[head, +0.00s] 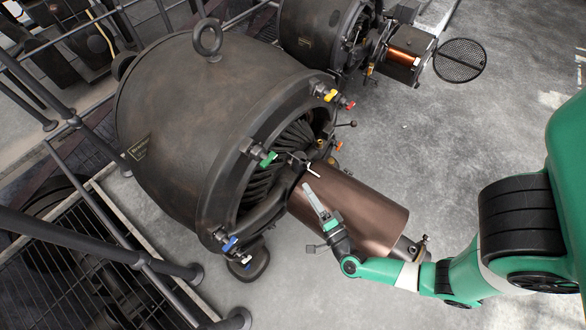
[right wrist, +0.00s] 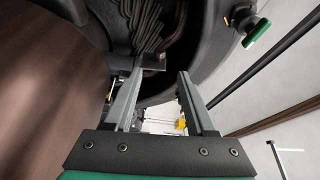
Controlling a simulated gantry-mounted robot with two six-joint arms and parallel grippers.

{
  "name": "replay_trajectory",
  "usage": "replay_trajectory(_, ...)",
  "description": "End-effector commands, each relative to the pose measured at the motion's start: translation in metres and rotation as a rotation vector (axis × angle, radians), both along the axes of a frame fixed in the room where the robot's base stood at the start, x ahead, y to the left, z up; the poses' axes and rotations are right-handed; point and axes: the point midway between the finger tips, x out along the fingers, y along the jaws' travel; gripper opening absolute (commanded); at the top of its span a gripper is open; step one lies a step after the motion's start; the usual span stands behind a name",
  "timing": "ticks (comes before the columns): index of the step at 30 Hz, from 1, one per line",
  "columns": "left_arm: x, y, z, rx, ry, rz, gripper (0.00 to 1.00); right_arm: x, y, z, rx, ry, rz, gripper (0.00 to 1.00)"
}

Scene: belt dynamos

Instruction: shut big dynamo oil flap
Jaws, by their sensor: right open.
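The big dynamo (head: 175,100) is a dark rounded housing in the left half of the head view. Its smooth copper-brown cylinder (head: 375,205) sticks out toward the lower right and fills the left of the right wrist view (right wrist: 45,85). My right gripper (head: 312,190) is over the cylinder's near end by the open ring, its fingers apart and empty. In the right wrist view, a dark block (right wrist: 150,62) lies beyond the fingertips. I cannot clearly make out the oil flap; a small fitting (head: 415,248) sits at the cylinder's outer end. My left gripper is not in view.
Coloured knobs ring the housing, including green (head: 268,158), yellow (head: 330,95) and blue (head: 230,243). A smaller dynamo (head: 318,35) with a round mesh disc (head: 460,60) stands behind. Dark railings (head: 90,240) run along the left. The grey floor (head: 480,130) at right is clear.

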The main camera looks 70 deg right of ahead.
Motion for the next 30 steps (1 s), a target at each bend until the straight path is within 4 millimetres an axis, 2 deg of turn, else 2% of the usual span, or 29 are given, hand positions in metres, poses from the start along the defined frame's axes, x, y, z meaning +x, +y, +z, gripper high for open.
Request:
replay_trajectory(6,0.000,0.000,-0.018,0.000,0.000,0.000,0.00,0.033,-0.033,0.000,-0.005,-0.002,-0.012,0.56)
replay_trajectory(12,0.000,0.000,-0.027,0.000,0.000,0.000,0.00,0.064,-0.056,0.004,-0.002,0.000,-0.004,0.56)
replay_trajectory(18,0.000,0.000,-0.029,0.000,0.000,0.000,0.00,0.075,-0.065,0.006,-0.002,0.002,-0.001,0.56)
replay_trajectory(24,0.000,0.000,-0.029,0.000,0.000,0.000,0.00,0.076,-0.065,0.007,-0.002,0.002,0.000,0.56)
replay_trajectory(26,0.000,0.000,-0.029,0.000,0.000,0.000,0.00,0.075,-0.064,0.007,-0.002,0.002,0.000,0.49)
replay_trajectory(30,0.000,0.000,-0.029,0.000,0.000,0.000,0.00,0.075,-0.064,0.007,-0.002,0.002,0.000,0.24)
